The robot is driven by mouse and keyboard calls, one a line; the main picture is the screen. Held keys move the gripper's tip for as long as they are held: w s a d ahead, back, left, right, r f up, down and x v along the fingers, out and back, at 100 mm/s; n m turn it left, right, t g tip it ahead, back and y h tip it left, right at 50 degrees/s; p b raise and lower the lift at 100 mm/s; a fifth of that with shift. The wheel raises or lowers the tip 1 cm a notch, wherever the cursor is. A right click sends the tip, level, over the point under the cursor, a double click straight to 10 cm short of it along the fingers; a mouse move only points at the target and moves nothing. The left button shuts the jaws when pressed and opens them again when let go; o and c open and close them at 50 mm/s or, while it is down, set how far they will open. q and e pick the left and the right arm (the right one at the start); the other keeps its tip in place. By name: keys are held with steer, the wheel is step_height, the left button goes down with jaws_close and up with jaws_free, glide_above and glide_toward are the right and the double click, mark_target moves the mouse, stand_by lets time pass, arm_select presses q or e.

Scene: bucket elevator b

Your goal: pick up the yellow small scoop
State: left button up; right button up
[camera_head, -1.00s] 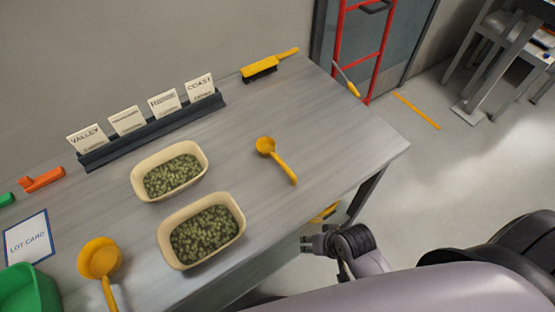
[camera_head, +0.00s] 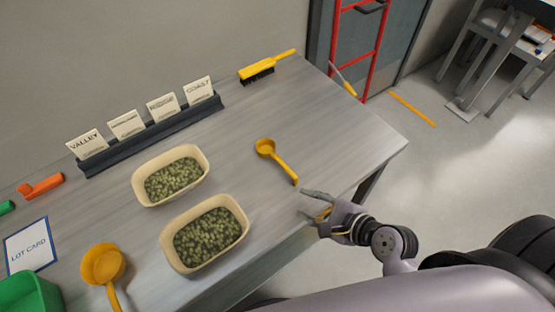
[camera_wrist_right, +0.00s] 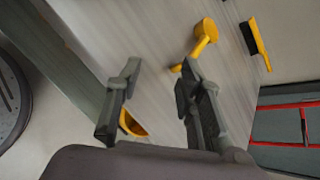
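The small yellow scoop (camera_head: 277,157) lies on the grey table, with its round bowl toward the back and its handle pointing to the front edge. It also shows in the right wrist view (camera_wrist_right: 206,33), beyond the fingers. My right gripper (camera_head: 305,203) is open and empty at the table's front edge, just short of the scoop's handle end and apart from it. Its two spread fingers (camera_wrist_right: 152,98) show in the right wrist view. A larger yellow scoop (camera_head: 104,268) lies at the front left. My left gripper is not in view.
Two cream trays of green pellets stand left of the small scoop, one behind (camera_head: 205,158) and one in front (camera_head: 245,222). A card rack (camera_head: 150,139) and a yellow brush (camera_head: 262,70) are at the back. The table right of the scoop is clear.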

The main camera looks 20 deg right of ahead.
step_height(320, 180, up, 3)
steer(key=w+d+m+t, duration=0.1)
steer(key=d+m+t, duration=0.15)
steer(key=m, duration=0.55)
steer(key=m+p, duration=0.1)
glide_toward(284, 164)
steer(key=shift+h, duration=0.4)
steer(key=x, duration=0.5)
steer(key=shift+w+a+r, duration=0.2)
steer(key=shift+w+a, duration=0.15)
steer(key=shift+f+p+x, duration=0.1)
steer(key=shift+p+x, duration=0.1)
steer(key=shift+x, duration=1.3)
steer(key=shift+f+p+x, duration=0.15)
steer(key=shift+p+x, duration=0.05)
steer(key=shift+x, duration=1.3)
steer(key=shift+s, duration=0.2)
jaws_close()
